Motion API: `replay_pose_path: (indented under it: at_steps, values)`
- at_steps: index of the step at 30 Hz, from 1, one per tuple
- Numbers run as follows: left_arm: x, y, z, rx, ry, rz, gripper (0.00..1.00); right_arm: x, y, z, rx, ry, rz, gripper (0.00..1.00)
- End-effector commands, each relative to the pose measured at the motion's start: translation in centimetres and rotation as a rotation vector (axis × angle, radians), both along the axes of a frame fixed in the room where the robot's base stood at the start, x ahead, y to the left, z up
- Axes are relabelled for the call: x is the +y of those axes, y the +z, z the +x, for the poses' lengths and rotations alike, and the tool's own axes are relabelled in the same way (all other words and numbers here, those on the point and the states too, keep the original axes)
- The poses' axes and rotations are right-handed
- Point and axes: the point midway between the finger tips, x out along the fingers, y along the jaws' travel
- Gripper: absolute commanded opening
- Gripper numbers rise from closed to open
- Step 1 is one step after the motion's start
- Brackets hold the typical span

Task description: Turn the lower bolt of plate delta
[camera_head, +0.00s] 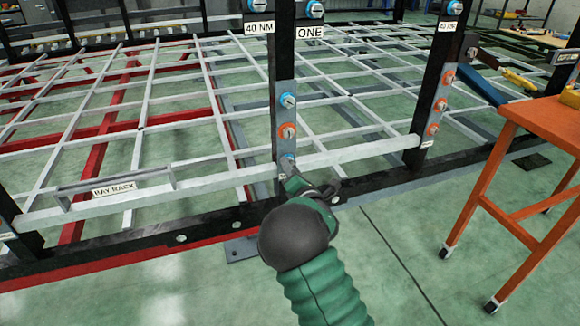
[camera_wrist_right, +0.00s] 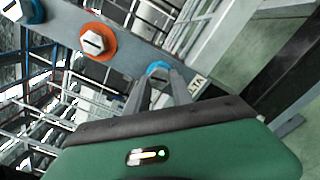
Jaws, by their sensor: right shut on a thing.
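Plate delta (camera_head: 285,113) is a grey strip on the black post in the middle of the head view. Its end label, partly hidden and reading "LTA", shows in the right wrist view (camera_wrist_right: 197,84). It carries an upper blue-ringed bolt (camera_head: 288,100), an orange-ringed middle bolt (camera_head: 289,131) and a blue-ringed lower bolt (camera_wrist_right: 158,69). My right gripper (camera_wrist_right: 160,78) is shut on the lower bolt, one finger on each side of its head. In the head view the gripper (camera_head: 289,170) and wrist partly hide that bolt. My left gripper is out of view.
A light rail (camera_head: 350,153) crosses just by the lower bolt. A second post (camera_head: 436,85) with another bolted plate stands to the right. An orange table (camera_head: 540,118) stands at the right edge. Open green floor lies in front.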

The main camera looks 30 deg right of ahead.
Motion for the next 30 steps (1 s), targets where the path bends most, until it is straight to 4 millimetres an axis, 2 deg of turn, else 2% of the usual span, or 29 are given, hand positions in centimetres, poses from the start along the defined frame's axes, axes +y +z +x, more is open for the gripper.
replay_pose_path:
  at_steps: [16, 30]
  values:
    - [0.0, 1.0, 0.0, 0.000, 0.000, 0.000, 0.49, 0.2, -0.3, 0.2, 0.114, 0.008, -0.467, 0.00]
    - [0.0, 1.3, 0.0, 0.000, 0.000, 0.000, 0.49, 0.0, -0.3, 0.1, 0.155, 0.006, -0.642, 0.00]
